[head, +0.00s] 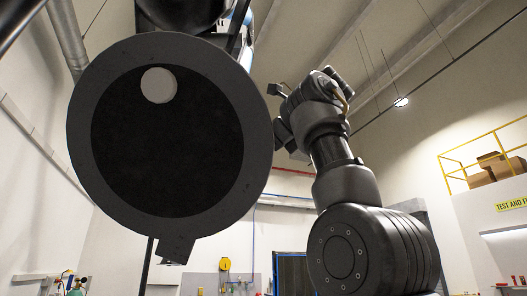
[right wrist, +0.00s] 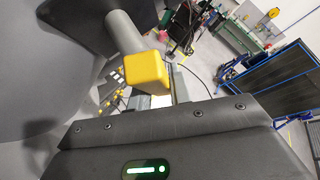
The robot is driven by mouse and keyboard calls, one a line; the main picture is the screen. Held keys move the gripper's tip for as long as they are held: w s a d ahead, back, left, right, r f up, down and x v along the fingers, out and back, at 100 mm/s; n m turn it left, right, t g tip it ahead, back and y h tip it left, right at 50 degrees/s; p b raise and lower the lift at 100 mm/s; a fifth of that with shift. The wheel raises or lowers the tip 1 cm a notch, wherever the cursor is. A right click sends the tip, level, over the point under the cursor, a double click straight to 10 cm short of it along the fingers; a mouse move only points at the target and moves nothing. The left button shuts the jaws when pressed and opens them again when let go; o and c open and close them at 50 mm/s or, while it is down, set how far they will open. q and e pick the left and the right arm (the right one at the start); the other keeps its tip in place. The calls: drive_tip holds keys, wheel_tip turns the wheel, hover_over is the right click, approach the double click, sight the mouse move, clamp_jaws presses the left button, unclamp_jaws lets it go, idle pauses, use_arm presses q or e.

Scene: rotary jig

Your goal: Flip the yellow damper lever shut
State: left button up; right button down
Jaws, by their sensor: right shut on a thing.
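The yellow damper lever's block-shaped knob (right wrist: 146,69) sits on the end of a grey rod (right wrist: 124,32) in the right wrist view. The dark body of my right gripper (right wrist: 150,120) fills the bottom of that view, right below the knob. The gripper is shut on the lever, though its fingertips are mostly hidden there. In the head view my right gripper (head: 283,128) is at the right edge of a large round dark part (head: 90,180). The yellow knob is hidden in the head view. My left gripper is not in view.
The round dark part, with a pale round spot (head: 158,85) near its top, blocks much of the head view. A dark blue-framed panel (right wrist: 262,82) and a workbench (right wrist: 238,35) stand farther off in the right wrist view.

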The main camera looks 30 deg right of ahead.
idle(0.3)
drive_tip(key=c, duration=1.3)
unclamp_jaws()
drive_tip(key=shift+s, duration=0.1)
drive_tip(key=v, duration=1)
drive_tip(key=shift+s+r, duration=0.2)
drive_tip(key=shift+s, duration=0.1)
drive_tip(key=shift+d+f, duration=0.1)
